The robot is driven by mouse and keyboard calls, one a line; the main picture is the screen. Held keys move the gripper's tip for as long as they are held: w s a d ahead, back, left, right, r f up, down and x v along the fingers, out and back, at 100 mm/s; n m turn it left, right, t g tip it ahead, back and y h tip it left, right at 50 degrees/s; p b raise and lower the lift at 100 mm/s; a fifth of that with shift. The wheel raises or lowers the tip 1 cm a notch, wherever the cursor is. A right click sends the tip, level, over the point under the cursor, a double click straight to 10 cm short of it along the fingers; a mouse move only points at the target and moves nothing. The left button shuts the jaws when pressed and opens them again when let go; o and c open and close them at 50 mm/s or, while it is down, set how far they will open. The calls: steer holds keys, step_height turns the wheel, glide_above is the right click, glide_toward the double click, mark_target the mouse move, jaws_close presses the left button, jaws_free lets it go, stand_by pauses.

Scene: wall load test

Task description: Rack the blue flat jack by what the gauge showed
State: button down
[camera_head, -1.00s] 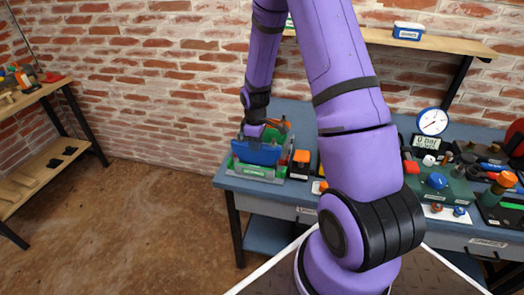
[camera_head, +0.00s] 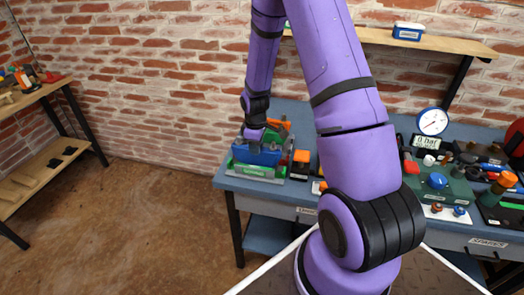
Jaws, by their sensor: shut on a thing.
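The blue flat jack (camera_head: 258,156) stands on edge at the left end of the blue bench, in or just above a grey and green rack (camera_head: 258,170) with a green label on its front. My gripper (camera_head: 255,138) is above it, shut on its top edge. The fingertips are small and partly hidden by my wrist. Whether the jack's lower edge rests in the rack's slot cannot be told. A round white gauge (camera_head: 432,122) stands at the right of the bench, above a small display reading 0 bar (camera_head: 427,142).
Green and orange pieces (camera_head: 279,128) stand just behind the jack. A black block with an orange top (camera_head: 301,160) is close to its right. A green pump box (camera_head: 438,185) and tools crowd the bench's right. A wooden shelf unit (camera_head: 40,165) stands at far left; the floor between is clear.

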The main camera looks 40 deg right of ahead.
steer(key=shift+f, duration=0.65)
steer(key=c, duration=0.5)
jaws_free()
steer(key=shift+r, duration=4)
